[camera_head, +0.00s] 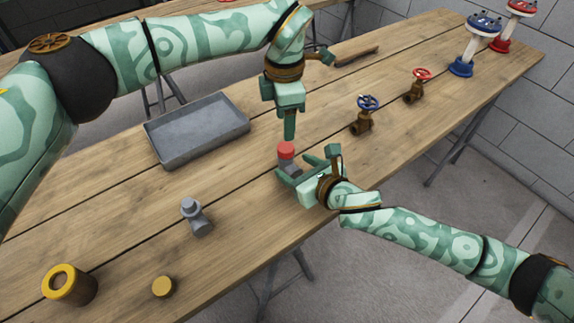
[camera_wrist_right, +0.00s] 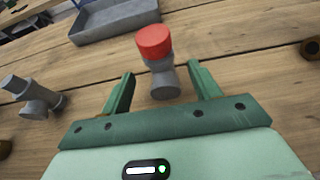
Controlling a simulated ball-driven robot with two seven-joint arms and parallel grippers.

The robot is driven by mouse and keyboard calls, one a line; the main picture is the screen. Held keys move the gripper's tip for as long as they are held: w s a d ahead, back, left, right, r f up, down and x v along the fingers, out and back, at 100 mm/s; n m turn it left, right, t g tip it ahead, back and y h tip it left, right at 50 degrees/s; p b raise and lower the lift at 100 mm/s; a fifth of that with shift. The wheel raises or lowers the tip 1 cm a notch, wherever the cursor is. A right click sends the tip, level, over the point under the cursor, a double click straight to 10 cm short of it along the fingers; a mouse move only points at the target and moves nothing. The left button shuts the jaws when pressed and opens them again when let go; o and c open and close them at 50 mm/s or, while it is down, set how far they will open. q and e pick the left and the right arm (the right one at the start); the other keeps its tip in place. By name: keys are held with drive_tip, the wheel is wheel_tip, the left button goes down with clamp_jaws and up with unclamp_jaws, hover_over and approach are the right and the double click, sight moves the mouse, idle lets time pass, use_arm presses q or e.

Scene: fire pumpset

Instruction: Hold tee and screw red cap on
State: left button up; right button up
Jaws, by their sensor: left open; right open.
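A grey pipe tee (camera_head: 289,168) stands on the wooden table with the red cap (camera_head: 286,150) on its top end. In the right wrist view the tee (camera_wrist_right: 162,82) is between the two fingers of my open right gripper (camera_wrist_right: 160,70), with visible gaps on both sides. The red cap (camera_wrist_right: 153,42) sits over the tee's far end; how firmly it is seated cannot be told. In the head view my right gripper (camera_head: 308,165) partly hides the tee. My left gripper (camera_head: 289,136) points down just above the cap, open but seen edge-on.
A grey tray (camera_head: 197,130) lies behind. Brass valves (camera_head: 364,122) (camera_head: 414,92) and larger red and blue ones stand right.

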sight(291, 164)
drive_tip(key=shift+x, duration=2.6)
drive_tip(key=shift+d, duration=0.1)
clamp_jaws()
use_arm(q)
drive_tip(key=n, duration=0.7)
drive_tip(key=shift+n, duration=0.4)
drive_tip(key=n, duration=1.9)
